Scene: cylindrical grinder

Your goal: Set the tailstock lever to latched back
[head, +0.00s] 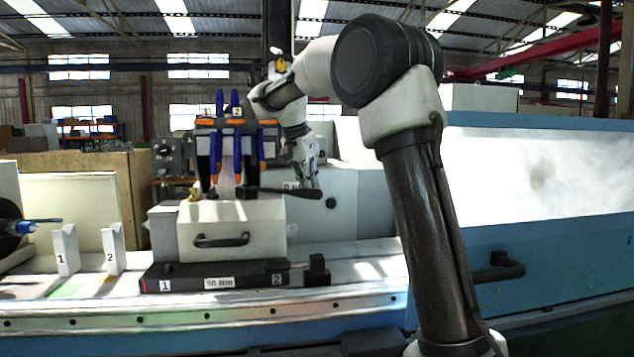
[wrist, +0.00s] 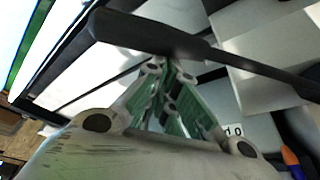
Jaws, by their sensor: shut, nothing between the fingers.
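The tailstock lever (head: 285,192) is a dark bar with a thicker rounded end. In the head view it lies nearly level, reaching right from the top of the white tailstock housing (head: 270,215). In the wrist view the lever (wrist: 215,55) crosses the upper picture, its thick end at upper left. My gripper (head: 313,184) points down near the lever's free end. In the wrist view my gripper's fingertips (wrist: 168,68) are together, with nothing between them, close to the lever's edge. I cannot tell whether they touch it.
A rack (head: 237,124) of blue and orange tools stands behind the housing. A black base (head: 215,279) marked 1 and 2 lies in front. White numbered blocks (head: 114,250) stand at left. A blue guard (head: 540,255) with a black handle (head: 497,268) fills the right.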

